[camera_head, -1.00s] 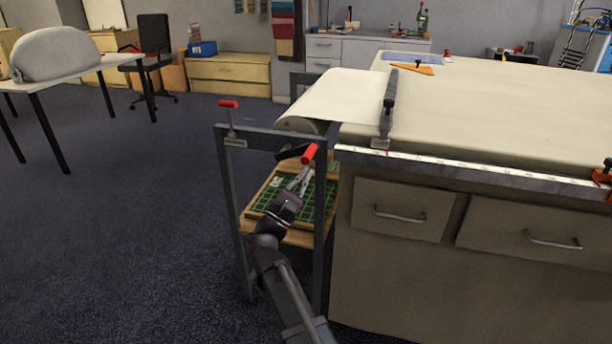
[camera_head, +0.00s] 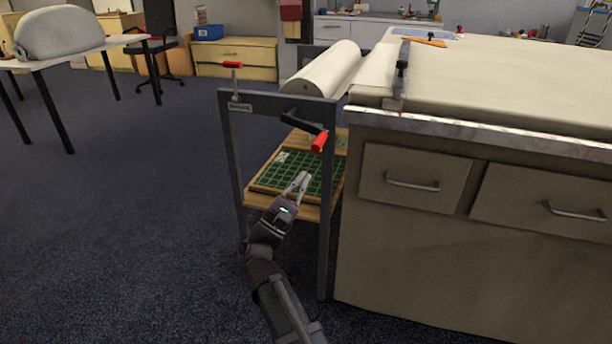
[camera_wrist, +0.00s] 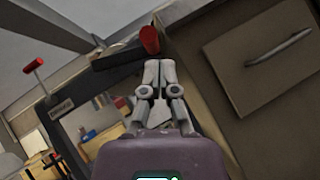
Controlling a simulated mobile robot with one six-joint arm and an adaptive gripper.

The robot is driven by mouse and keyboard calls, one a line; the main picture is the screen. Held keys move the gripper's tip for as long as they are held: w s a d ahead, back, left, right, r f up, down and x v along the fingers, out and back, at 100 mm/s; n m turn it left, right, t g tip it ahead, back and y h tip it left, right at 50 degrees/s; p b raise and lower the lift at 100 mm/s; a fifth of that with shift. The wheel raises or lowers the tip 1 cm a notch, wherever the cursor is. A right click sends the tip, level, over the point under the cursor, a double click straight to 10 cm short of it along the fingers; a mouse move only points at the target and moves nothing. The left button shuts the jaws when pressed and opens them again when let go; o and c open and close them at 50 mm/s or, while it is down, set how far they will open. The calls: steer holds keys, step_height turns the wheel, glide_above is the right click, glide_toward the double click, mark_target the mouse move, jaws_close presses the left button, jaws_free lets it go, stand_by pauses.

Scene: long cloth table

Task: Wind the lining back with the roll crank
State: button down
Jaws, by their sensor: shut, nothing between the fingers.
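The roll crank (camera_head: 303,120) is a dark arm with a red handle (camera_head: 319,142) on the front of the grey roll stand (camera_head: 280,106). The handle also shows in the wrist view (camera_wrist: 149,40). Behind the crank, the pale lining roll (camera_head: 323,70) lies along the stand. A pale strip of lining (camera_head: 372,75) runs from the roll side to the table's left edge. My gripper (camera_head: 304,177) is shut and empty just below the handle, with a small gap in the head view. In the wrist view, its fingertips (camera_wrist: 158,66) appear just under the handle.
A second red-topped lever (camera_head: 233,66) stands on the stand's left corner. A wooden shelf with a green mat (camera_head: 285,170) sits inside the stand behind my gripper. The cabinet (camera_head: 410,235) stands close on the right.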

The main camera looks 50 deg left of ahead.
steer(key=shift+s+d+f, duration=0.2)
steer(key=shift+s+f, duration=0.05)
steer(key=shift+f, duration=0.05)
stand_by(0.6)
